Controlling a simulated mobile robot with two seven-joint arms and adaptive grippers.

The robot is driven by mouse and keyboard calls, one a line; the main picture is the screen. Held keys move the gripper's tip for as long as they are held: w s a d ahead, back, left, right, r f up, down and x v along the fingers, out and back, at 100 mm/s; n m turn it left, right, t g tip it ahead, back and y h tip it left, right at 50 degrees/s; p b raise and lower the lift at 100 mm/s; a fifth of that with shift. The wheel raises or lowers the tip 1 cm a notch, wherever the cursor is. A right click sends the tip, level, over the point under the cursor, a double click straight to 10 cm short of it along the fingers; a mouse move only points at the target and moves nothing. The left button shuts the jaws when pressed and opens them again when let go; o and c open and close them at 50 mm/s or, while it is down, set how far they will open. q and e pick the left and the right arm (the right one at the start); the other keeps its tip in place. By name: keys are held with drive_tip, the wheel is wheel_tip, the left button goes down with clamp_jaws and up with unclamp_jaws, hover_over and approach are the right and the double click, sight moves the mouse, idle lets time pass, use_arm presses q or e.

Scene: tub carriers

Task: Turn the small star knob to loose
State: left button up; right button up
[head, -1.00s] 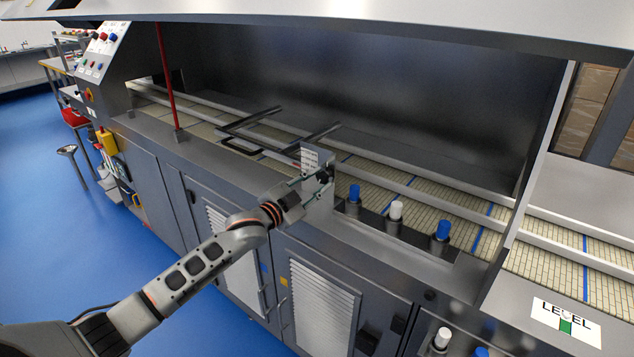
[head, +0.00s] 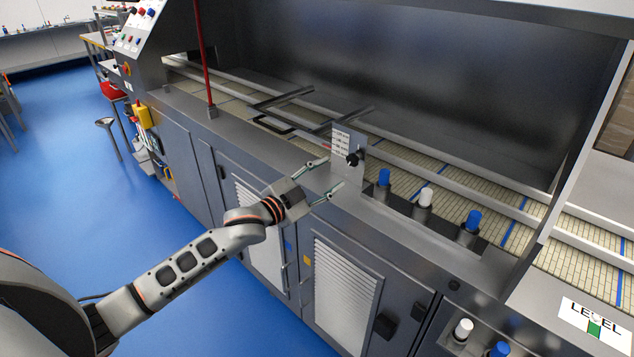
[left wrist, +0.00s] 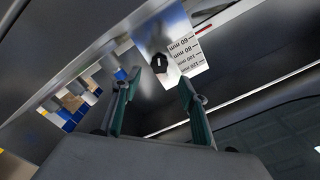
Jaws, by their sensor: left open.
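The small black star knob (head: 353,159) sits on an upright metal plate (head: 340,141) with a printed scale, at the front rail of the machine. In the left wrist view the knob (left wrist: 159,63) shows beyond and between the fingertips, beside the scale marks. My left gripper (head: 325,177) is open and empty, in front of the plate and apart from the knob. Its two fingers also show spread in the left wrist view (left wrist: 158,88). My right gripper is not in view.
A red upright rod (head: 203,60) stands to the left.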

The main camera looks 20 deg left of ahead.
use_arm(q)
drive_tip(key=shift+v, duration=2)
drive_tip(key=s+d+f+n+g+y, duration=0.2)
drive_tip(key=s+f+n+g, duration=0.1)
drive_tip(key=s+f, duration=1.2)
drive_tip(key=s+d+f+n+g+y, duration=0.2)
drive_tip(key=s+f+n, duration=0.3)
drive_tip(key=s+f, duration=1.1)
wheel_tip(320, 180, down, 3)
drive_tip(key=shift+s+d+f+n+g, duration=0.15)
drive_tip(key=shift+d+n+g, duration=0.15)
drive_tip(key=shift+d+g, duration=0.45)
